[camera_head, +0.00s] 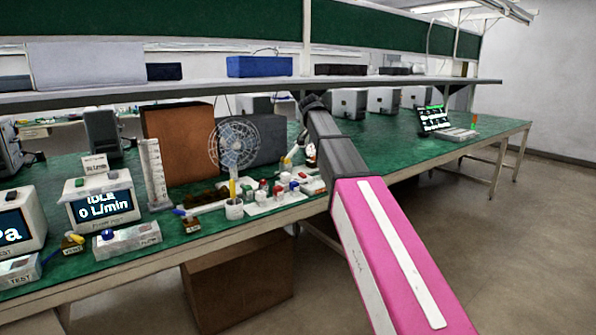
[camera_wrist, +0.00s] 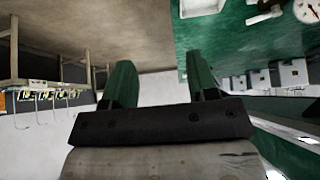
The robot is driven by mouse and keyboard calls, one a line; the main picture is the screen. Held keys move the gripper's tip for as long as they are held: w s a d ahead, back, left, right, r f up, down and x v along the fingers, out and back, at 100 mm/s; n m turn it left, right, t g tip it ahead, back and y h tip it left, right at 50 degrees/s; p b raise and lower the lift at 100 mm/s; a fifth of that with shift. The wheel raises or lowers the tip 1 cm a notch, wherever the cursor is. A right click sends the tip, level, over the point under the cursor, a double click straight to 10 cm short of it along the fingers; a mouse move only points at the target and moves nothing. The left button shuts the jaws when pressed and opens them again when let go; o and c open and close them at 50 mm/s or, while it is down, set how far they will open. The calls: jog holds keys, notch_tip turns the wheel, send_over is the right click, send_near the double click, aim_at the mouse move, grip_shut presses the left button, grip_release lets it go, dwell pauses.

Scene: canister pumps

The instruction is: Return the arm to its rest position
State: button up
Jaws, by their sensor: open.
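My arm (camera_head: 392,235), pink with a white stripe, reaches from the lower right of the head view up and over the front edge of the green bench. Its dark far end (camera_head: 315,108) is in front of the bench shelf, and the fingers cannot be made out there. In the wrist view, my gripper (camera_wrist: 158,78) has its two dark green fingers spread apart with nothing between them.
The bench (camera_head: 390,150) carries a pump reading "IDLE 0 L/min" (camera_head: 103,203), a fan (camera_head: 236,146), small coloured-capped items (camera_head: 275,192) and a laptop (camera_head: 445,122). A shelf (camera_head: 250,88) runs above. A brown box (camera_head: 238,284) stands underneath. Floor at right (camera_head: 520,240) is clear.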

jog(key=s+d+f+n+g+y, duration=0.15)
jog(key=s+f, duration=0.25)
jog(key=f, duration=0.5)
jog(key=s+d+f+n, duration=0.25)
jog(key=s+f, duration=0.25)
jog(key=f, duration=0.5)
jog(key=s+d+f+n+g+y, duration=0.15)
jog(key=s+f, duration=0.25)
jog(key=f, duration=0.5)
jog(key=s+d+f+n+g+y, duration=0.1)
jog(key=s+f+n, duration=0.4)
jog(key=s+f, duration=1.2)
jog(key=shift+s+y, duration=0.8)
jog(key=shift+s, duration=0.35)
